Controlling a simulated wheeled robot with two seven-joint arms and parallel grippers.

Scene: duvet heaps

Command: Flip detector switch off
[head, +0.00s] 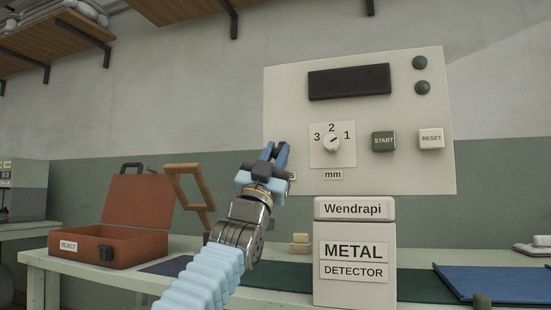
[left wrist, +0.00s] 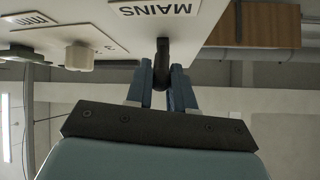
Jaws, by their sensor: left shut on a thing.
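The metal detector's pale control panel (head: 400,170) stands above the bench, over a box labelled Wendrapi METAL DETECTOR (head: 354,265). My left gripper (head: 275,150) is at the panel's lower left part and hides the switch there in the head view. In the left wrist view, which is upside down, a black switch lever (left wrist: 162,52) sticks out beside the MAINS label (left wrist: 155,8). My left gripper (left wrist: 162,76) is shut on this lever, one blue finger on each side. My right gripper is not in view.
The panel also bears a dial (head: 332,143), a green START button (head: 383,141), a RESET button (head: 431,138) and a dark display (head: 349,82). An open brown REJECT case (head: 120,240) stands on the bench at left, beside a wooden frame (head: 190,190).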

